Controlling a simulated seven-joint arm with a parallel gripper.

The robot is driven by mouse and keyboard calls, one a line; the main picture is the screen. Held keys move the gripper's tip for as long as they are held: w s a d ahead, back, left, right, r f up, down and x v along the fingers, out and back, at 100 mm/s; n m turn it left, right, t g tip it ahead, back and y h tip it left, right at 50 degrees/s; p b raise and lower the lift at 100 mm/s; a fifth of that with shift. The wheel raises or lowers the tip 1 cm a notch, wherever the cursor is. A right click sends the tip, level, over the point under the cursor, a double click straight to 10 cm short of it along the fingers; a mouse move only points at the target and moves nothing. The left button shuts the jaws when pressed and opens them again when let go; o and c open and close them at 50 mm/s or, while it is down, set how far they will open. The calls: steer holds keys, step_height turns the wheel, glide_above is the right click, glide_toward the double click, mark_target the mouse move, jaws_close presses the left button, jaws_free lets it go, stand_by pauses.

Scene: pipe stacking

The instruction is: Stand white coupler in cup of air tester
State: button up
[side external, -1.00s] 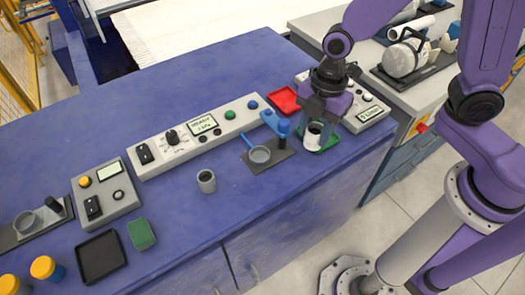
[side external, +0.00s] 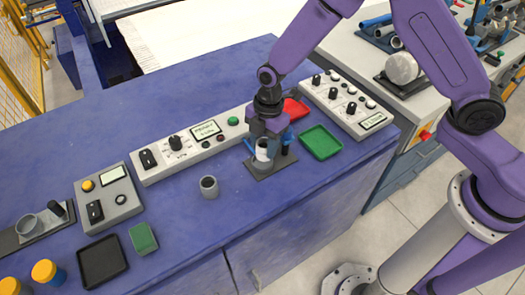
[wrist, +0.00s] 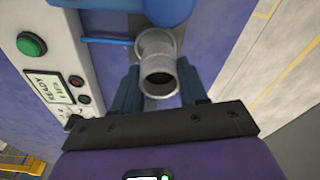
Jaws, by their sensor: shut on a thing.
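My gripper (side external: 264,146) is shut on the white coupler (side external: 262,153), which is upright. The coupler also shows between the fingers in the wrist view (wrist: 158,93), its open end facing the camera. It is over or in the cup of the air tester, on the dark base plate (side external: 258,170) in front of the long grey control box (side external: 193,143). The gripper and coupler largely hide the cup, so I cannot tell whether the coupler touches its floor. The tester's blue part (side external: 287,133) stands close beside the gripper and shows at the top of the wrist view (wrist: 172,10).
An empty green tray (side external: 321,143) and a red tray (side external: 294,109) lie to the right, near another control box (side external: 346,103). A grey coupler (side external: 209,187) stands on the blue bench to the left. A black tray (side external: 102,259) is farther left.

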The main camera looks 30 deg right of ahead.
mark_target(262, 153)
steer(key=shift+w+a+f, duration=0.1)
steer(key=shift+w+f, duration=0.15)
steer(key=shift+f, duration=1.55)
steer(key=shift+f, duration=0.2)
steer(key=o, duration=1)
steer(key=shift+o, duration=0.2)
steer(key=shift+r, duration=0.1)
